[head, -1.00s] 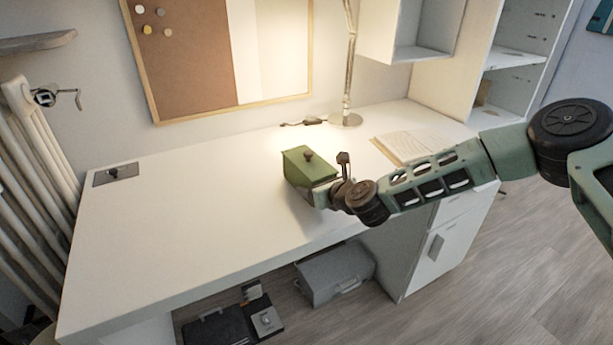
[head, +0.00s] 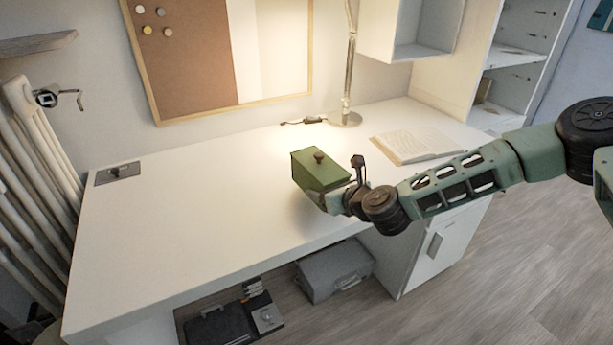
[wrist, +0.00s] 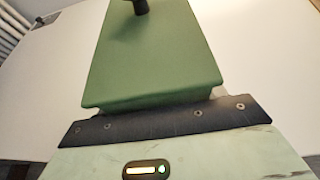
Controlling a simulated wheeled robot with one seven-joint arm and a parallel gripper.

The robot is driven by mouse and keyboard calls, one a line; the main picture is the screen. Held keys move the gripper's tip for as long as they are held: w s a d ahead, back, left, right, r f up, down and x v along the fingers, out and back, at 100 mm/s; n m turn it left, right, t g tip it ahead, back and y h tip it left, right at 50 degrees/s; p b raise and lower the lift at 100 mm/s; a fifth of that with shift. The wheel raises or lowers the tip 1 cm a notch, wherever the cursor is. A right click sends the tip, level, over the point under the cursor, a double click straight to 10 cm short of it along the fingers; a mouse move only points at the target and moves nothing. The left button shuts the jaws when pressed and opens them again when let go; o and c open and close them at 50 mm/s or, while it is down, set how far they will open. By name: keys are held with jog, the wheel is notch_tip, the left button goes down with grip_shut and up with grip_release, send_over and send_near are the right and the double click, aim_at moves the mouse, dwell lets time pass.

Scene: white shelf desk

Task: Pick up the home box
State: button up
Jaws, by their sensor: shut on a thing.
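The home box is a green box (head: 318,172) with a lid and a dark round knob, over the white desk (head: 190,215) in the head view. It looks raised above the desktop and slightly tilted. My gripper (head: 334,196) is shut on its near right side. In the wrist view the green box (wrist: 150,55) fills the middle, with its knob at the top edge, right against my gripper's dark front edge. The fingertips are hidden by the box in both views.
An open book (head: 412,145) lies at the desk's right, beside a lamp base (head: 345,119) at the back. A small dark plate (head: 118,173) lies at the far left. The desktop's left and middle are clear. A grey case (head: 335,271) sits on the floor beneath.

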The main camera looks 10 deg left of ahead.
jog(key=s+d, duration=0.9)
jog(key=s, duration=0.3)
jog(key=shift+p, duration=0.45)
